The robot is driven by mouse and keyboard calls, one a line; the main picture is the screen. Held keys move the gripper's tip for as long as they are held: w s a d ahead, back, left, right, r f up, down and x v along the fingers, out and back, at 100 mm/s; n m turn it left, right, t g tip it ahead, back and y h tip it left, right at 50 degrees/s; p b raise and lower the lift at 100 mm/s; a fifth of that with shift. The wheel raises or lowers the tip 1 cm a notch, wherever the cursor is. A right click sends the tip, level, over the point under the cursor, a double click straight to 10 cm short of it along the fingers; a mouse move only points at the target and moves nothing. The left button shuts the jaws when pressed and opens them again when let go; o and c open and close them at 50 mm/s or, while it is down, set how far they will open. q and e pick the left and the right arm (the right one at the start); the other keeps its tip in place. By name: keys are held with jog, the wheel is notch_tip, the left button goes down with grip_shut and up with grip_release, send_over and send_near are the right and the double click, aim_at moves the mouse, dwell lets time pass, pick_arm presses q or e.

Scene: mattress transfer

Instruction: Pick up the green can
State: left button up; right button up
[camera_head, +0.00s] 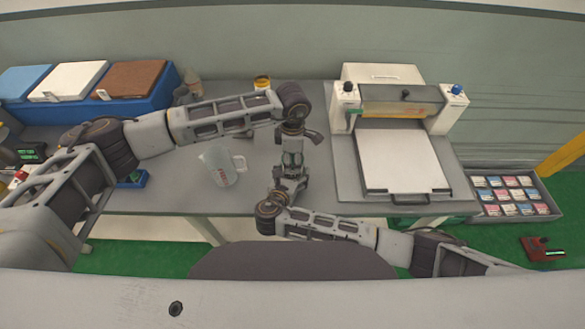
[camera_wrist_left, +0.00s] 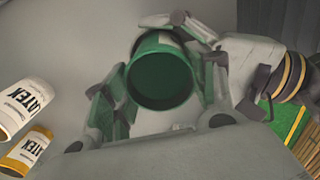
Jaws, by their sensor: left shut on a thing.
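The green can (camera_wrist_left: 160,75) shows in the left wrist view with its round green end toward the camera. My left gripper (camera_wrist_left: 158,88) is shut on it, with a finger on each side. In the head view my left gripper (camera_head: 292,152) points down over the table's middle, and I cannot make out the can there. My right gripper (camera_head: 284,186) is close below it in the picture. Its fingers are too small and overlapped to tell whether they are open or touch the can.
A clear measuring jug (camera_head: 222,165) stands left of the grippers on the grey table (camera_head: 265,190). A yellow-topped can (camera_head: 262,82) is behind. A white press machine (camera_head: 400,160) fills the table's right. Two labelled cans, white (camera_wrist_left: 22,108) and yellow (camera_wrist_left: 27,150), show in the wrist view.

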pick_arm(q)
jog(key=shift+r, duration=0.35)
pick_arm(e)
jog(key=shift+r, duration=0.1)
pick_arm(q)
notch_tip(320, 180, up, 9)
dwell(1.6)
jog(key=shift+r, duration=0.2)
dwell(0.8)
pick_arm(e)
jog(key=o, duration=1.3)
jog(key=shift+s, duration=0.1)
jog(key=shift+v, duration=5.85)
